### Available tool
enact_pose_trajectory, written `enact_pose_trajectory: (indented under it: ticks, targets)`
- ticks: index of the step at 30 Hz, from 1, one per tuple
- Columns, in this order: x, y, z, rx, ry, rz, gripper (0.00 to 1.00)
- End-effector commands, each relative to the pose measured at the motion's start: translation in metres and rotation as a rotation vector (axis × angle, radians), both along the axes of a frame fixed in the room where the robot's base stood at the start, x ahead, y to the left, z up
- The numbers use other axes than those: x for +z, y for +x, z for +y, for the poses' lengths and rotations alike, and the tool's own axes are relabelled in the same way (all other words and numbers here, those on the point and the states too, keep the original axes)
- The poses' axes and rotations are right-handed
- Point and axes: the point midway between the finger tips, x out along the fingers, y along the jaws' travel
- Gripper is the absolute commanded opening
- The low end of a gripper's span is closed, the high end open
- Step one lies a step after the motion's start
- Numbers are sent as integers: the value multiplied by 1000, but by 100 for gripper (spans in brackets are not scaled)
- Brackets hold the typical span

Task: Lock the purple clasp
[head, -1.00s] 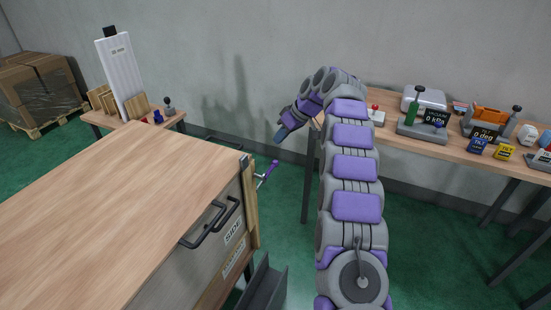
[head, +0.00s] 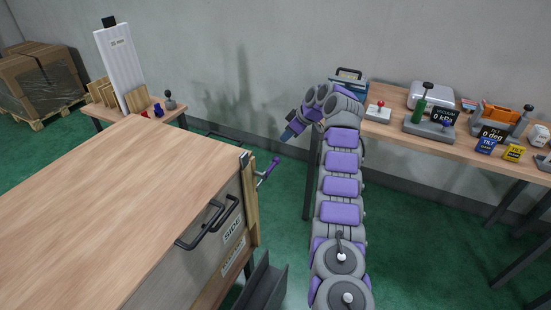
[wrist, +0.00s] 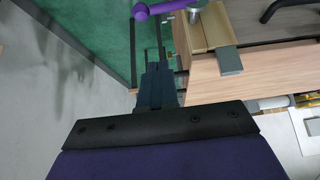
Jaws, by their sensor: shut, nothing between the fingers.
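The purple clasp handle (head: 268,168) sticks out from the right end of the wood-topped crate (head: 120,190), near its far corner. It slants up and right from its metal mount, with a rounded knob at its end. In the wrist view the purple handle (wrist: 165,8) shows at the top edge, partly cut off, beside a metal pin and a wooden batten. My gripper (head: 289,134) is above and slightly right of the handle in the head view, apart from it. In the wrist view my gripper (wrist: 155,72) has its dark fingers together and empty, pointing toward the clasp side.
Black handles (head: 210,226) stick out from the crate's near side. A grey channel-shaped part (head: 265,287) stands below the clasp. A workbench (head: 385,133) with several devices is at the right. Green floor (head: 283,215) lies open between crate and bench.

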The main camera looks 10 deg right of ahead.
Motion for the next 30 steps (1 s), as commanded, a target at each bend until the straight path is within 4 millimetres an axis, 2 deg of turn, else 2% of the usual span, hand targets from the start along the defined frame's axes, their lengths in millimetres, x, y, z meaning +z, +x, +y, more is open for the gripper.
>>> enact_pose_trajectory:
  ticks: [7, 18, 27, 30]
  targets:
    - [-9, 3, 1, -1, 3, 3, 0]
    - [-61, 24, 30, -2, 3, 4, 0]
    - [-80, 33, 42, -2, 3, 3, 0]
    - [-95, 32, 42, -1, 3, 6, 0]
